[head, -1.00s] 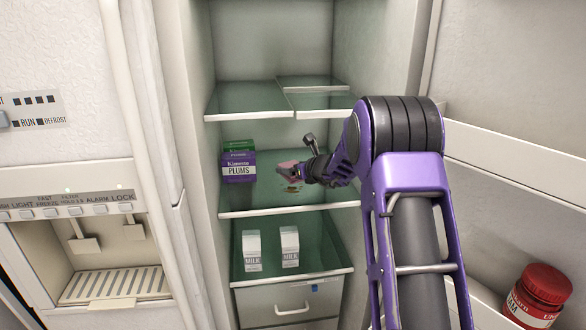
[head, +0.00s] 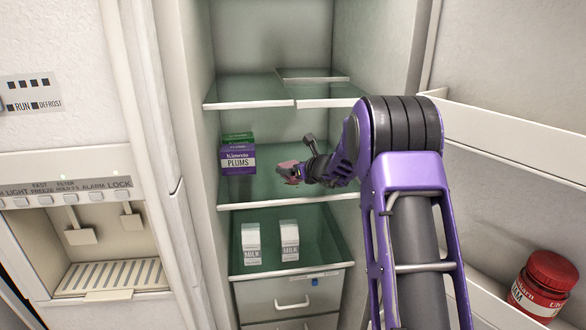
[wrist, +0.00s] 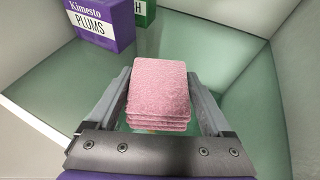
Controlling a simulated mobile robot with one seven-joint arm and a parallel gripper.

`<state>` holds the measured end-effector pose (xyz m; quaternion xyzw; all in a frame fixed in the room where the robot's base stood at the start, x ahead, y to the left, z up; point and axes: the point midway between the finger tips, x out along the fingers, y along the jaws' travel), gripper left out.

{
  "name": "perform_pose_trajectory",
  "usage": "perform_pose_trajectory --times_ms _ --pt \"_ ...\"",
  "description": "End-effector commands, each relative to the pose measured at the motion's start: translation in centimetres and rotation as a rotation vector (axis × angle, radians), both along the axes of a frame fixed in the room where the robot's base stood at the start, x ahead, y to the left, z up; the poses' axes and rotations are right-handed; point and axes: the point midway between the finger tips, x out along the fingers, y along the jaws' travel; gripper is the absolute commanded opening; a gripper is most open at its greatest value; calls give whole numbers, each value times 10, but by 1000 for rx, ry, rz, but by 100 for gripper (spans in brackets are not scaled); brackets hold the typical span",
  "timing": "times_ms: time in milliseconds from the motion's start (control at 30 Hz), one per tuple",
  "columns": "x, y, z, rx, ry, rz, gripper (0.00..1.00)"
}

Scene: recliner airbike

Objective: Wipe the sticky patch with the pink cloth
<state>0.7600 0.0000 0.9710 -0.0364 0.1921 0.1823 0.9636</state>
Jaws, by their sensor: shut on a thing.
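The pink cloth (head: 286,166) is a folded, layered pad at the middle shelf of the open fridge. My gripper (head: 290,175) is shut on it, reaching in from the right. In the wrist view the cloth (wrist: 160,88) sits between the two grey fingers (wrist: 160,105), its folds facing me. I do not see the sticky patch in either view now. The shelf under the cloth and gripper is hidden, and I cannot tell whether the cloth touches it.
A purple plums box (head: 238,159) stands left on the middle shelf (head: 260,188), a green box (head: 238,138) behind it. An upper glass shelf (head: 245,90) lies above. Two milk cartons (head: 251,245) stand below. A red-lidded jar (head: 541,290) is in the door at right.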

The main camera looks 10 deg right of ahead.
Motion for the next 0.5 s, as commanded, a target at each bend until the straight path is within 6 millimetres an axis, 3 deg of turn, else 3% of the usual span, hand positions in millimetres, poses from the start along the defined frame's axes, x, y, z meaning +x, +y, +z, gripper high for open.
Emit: perform_pose_trajectory --times_ms 500 --pt "0 0 -12 0 0 0 40"
